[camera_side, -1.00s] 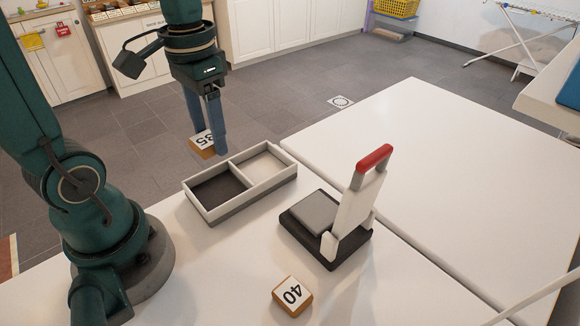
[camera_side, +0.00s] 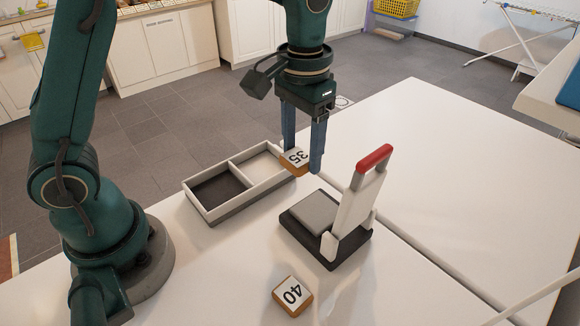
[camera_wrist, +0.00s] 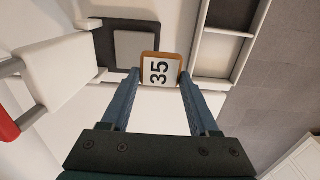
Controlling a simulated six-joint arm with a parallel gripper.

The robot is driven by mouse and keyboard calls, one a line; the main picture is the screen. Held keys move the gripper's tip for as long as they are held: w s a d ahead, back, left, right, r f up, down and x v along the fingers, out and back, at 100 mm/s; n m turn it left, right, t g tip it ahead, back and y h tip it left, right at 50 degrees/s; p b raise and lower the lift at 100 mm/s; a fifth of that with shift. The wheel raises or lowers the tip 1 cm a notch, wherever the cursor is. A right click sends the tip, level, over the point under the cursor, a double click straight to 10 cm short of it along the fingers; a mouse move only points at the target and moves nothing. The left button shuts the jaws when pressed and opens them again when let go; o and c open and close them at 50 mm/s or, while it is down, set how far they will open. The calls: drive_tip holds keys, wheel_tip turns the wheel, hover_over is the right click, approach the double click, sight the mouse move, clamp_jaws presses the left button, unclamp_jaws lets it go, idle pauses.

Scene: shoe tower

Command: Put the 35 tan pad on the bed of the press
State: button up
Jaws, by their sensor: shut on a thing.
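The tan pad marked 35 (camera_side: 295,160) is held between the two blue fingers of my gripper (camera_side: 304,165), above the table between the tray and the press. In the wrist view the pad (camera_wrist: 160,70) sits between the fingertips (camera_wrist: 160,82) with its 35 label facing the camera. The press (camera_side: 350,246) stands on the table with its red-handled lid raised. Its grey bed (camera_side: 316,211) is bare. In the wrist view the grey bed (camera_wrist: 134,48) is just beyond and left of the pad.
A two-compartment tray (camera_side: 222,214) with one dark and one light floor lies left of the press and looks empty. A second tan pad marked 40 (camera_side: 292,296) lies in front of the press. White table surface is clear around them.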

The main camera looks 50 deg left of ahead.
hover_over(322, 208)
wheel_tip(322, 208, down, 3)
drive_tip(key=shift+r, duration=0.1)
drive_tip(key=shift+f, duration=2.05)
drive_tip(key=shift+f, duration=0.2)
drive_tip(key=o, duration=1.3)
drive_tip(key=shift+o, duration=0.2)
drive_tip(key=shift+r, duration=0.15)
